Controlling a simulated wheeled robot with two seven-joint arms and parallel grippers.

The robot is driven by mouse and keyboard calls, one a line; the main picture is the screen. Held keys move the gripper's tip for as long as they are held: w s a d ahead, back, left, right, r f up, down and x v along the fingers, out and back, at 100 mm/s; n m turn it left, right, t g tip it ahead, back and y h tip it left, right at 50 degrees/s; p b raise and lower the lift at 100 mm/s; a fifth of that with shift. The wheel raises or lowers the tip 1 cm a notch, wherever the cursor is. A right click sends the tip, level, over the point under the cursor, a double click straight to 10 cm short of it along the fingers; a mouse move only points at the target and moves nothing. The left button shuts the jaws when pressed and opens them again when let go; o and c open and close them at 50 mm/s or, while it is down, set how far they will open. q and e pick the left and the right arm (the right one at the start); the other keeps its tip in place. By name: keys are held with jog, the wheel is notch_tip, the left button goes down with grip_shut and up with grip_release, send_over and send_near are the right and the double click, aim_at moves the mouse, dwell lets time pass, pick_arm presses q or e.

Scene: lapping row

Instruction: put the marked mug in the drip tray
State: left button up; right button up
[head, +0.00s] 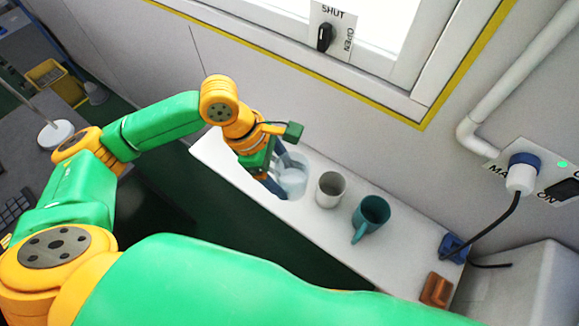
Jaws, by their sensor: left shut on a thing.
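My left gripper (282,165) reaches down over the narrow white shelf and is shut on a pale blue-grey mug (294,180). The fingers and wrist cover part of this mug, and I cannot tell whether its base touches the shelf. A white-grey mug (331,189) stands upright just right of it. A teal mug (373,212) stands farther right, its handle toward the front edge. I see no mark on any mug from here. I cannot make out a drip tray. My right gripper is not in view.
The white shelf (225,157) runs along the wall below a window. At its right end are a blue item (453,247) and a brown block (436,289). A black cable hangs from a wall plug (521,174). A yellow crate (47,76) lies far left.

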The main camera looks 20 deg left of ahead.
pick_arm(q)
jog(key=w+f, duration=0.2)
jog(key=w+a+f, duration=0.1)
jog(key=w+f, duration=0.2)
jog(key=w+a+f, duration=0.1)
jog(key=w+f, duration=0.1)
jog(key=w, duration=0.1)
jog(key=shift+a+f, duration=0.15)
jog(key=shift+f, duration=1.6)
jog(key=shift+f, duration=0.1)
jog(key=o, duration=1.2)
jog(key=shift+o, duration=0.2)
